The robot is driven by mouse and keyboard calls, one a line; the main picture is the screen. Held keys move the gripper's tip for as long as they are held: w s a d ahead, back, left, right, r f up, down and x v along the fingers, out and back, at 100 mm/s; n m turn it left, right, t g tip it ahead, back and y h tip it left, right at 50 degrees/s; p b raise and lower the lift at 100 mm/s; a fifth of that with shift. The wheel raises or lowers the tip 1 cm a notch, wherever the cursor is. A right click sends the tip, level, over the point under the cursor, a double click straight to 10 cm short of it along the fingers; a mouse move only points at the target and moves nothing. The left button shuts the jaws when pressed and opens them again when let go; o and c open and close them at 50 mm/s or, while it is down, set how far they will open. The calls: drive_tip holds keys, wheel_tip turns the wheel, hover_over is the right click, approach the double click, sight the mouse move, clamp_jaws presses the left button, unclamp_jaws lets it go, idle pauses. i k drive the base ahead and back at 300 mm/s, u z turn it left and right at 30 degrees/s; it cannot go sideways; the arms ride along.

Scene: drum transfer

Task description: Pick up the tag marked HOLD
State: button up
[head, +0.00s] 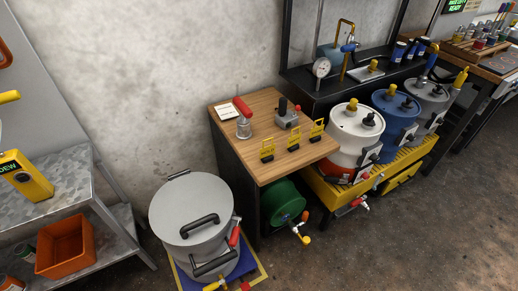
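Three yellow tags stand in a row along the front edge of a wooden-topped bench: a left tag (267,150), a middle tag (293,140) and a right tag (317,128). Each looks like a small plate with a loop on top. The lettering is too small to read, so I cannot tell which one is marked HOLD. My gripper is not in the head view.
The wooden bench top (275,178) also bears a red-handled metal item (244,124), a grey device (287,116) and a white card (228,112). A grey lidded drum (190,205) stands front left. White (352,130) and blue (394,120) drums stand right.

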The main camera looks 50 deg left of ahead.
sight(267, 154)
drive_tip(key=u, duration=0.8)
drive_tip(key=i, duration=0.85)
drive_tip(key=u, duration=1.2)
drive_tip(key=i, duration=0.35)
drive_tip(key=u, duration=0.25)
